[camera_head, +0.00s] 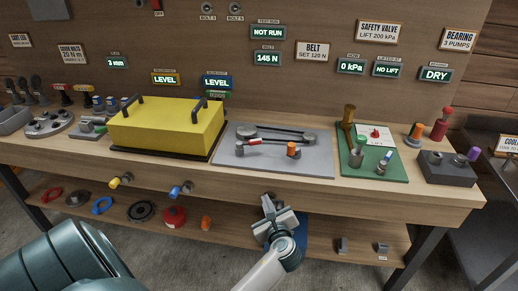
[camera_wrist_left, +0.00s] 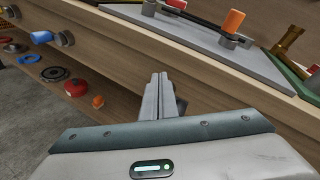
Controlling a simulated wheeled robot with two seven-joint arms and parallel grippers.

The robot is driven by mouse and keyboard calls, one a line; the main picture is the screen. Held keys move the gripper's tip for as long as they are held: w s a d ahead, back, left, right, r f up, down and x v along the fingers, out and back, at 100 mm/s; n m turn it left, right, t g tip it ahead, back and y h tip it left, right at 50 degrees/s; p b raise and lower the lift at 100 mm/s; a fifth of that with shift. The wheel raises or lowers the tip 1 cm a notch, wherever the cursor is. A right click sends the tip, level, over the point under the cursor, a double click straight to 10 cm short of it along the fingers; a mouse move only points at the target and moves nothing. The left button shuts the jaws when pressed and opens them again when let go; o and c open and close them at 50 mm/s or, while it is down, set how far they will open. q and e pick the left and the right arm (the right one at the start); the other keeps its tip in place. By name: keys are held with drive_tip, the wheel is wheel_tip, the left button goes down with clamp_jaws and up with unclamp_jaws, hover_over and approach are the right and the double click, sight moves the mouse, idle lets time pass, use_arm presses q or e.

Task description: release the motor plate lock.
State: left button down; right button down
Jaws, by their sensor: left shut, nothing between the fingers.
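The grey motor plate (camera_head: 310,166) lies flat on the bench, with a belt running between two pulleys (camera_head: 309,137). An orange upright knob (camera_head: 292,148) stands near its front right, and a small red-and-white piece (camera_head: 254,142) lies near its left. I cannot tell which part is the lock. The left wrist view shows the plate (camera_wrist_left: 200,40) and the orange knob (camera_wrist_left: 233,21) too. My left gripper (camera_head: 268,201) is shut and empty, in front of the bench edge and below the plate, apart from it. My right gripper is not in view.
A yellow cover (camera_head: 165,124) with dark handles stands left of the plate. A green board (camera_head: 372,170) with a brass lever (camera_head: 348,118) is to the right. Yellow (camera_head: 120,181) and blue (camera_head: 181,189) knobs stick out of the bench front. A lower shelf (camera_head: 330,237) holds loose parts.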

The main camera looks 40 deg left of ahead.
use_arm(q)
drive_tip(key=w+a+r+m+y, duration=0.2)
drive_tip(key=w+r+m+y, duration=0.1)
drive_tip(key=r, duration=0.5)
drive_tip(key=shift+w+r+m+t, duration=0.35)
drive_tip(key=shift+w+m+t, duration=0.05)
drive_tip(key=shift+m, duration=0.1)
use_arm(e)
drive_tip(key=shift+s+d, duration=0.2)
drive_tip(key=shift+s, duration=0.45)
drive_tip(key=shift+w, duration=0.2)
